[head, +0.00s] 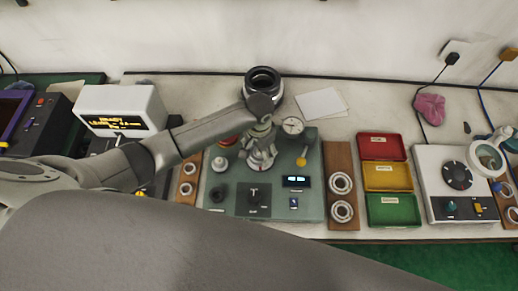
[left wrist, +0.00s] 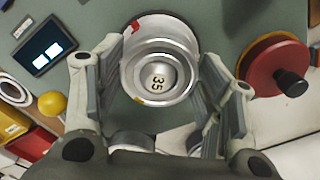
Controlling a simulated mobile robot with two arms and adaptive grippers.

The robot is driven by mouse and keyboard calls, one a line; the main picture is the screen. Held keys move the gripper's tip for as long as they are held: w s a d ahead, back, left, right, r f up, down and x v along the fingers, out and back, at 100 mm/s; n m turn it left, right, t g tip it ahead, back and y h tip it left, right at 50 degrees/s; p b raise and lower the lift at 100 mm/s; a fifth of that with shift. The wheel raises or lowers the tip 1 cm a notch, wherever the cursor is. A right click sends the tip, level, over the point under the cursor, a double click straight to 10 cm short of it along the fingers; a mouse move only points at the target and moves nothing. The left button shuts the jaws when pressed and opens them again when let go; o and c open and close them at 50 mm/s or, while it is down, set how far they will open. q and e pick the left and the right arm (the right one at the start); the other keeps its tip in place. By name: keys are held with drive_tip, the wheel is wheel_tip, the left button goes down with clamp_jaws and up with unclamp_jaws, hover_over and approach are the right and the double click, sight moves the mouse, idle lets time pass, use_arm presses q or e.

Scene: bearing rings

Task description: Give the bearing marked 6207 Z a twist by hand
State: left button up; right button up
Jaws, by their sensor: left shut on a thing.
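A silver bearing ring (left wrist: 160,35) sits around a central hub marked "35" (left wrist: 158,78) in the left wrist view. In the head view it shows as a pale round part (head: 262,160) on the grey-green test panel (head: 225,206), partly covered by my gripper. No 6207 Z mark is legible. My left gripper (head: 262,138) reaches down over the bearing. In the left wrist view its fingers (left wrist: 163,75) lie on both sides of the ring, shut on it. My right gripper is not in view.
A dial gauge (head: 293,126), a yellow knob (head: 301,161) and a red disc with a black knob (left wrist: 275,80) stand close by. A wooden board (head: 340,155) with two rings lies right, beside red, yellow and green trays (head: 388,176). A white display box (head: 122,105) stands left.

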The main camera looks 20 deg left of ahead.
use_arm(q)
drive_tip(key=o, duration=1.4)
drive_tip(key=shift+c, duration=0.2)
drive_tip(key=shift+r, duration=0.1)
wheel_tip(320, 180, up, 12)
